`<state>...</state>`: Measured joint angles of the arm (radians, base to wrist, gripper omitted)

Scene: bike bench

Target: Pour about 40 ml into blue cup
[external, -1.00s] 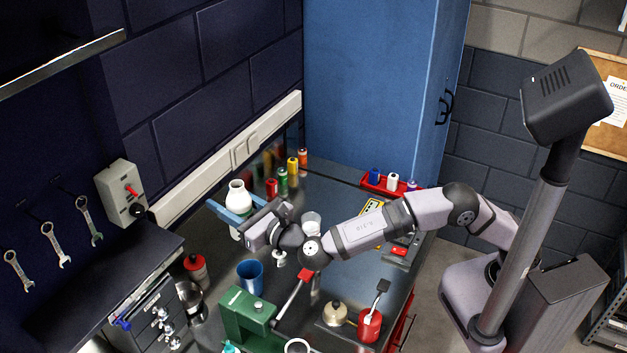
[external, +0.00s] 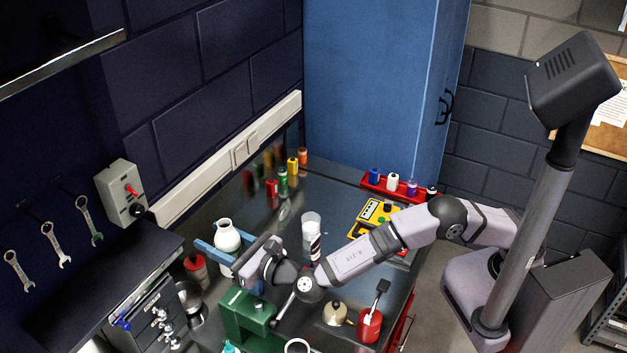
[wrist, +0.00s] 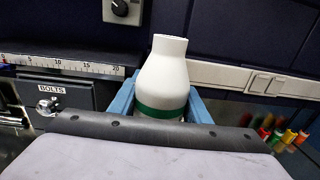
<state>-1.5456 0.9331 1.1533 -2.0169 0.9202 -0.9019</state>
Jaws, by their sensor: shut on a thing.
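My gripper (external: 222,248) is shut on a white bottle (external: 227,234) and holds it raised over the left part of the bench. In the wrist view the bottle (wrist: 163,75) has a narrow open neck and a green band, and stands between the blue fingers with a slight lean. The blue cup is almost wholly hidden behind my gripper and wrist in the external view, and it does not show in the wrist view. I cannot tell the height between bottle and cup.
A green vise (external: 243,315) stands near my wrist. A red-lidded container (external: 196,267) is left of the bottle. Small coloured bottles line the back.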

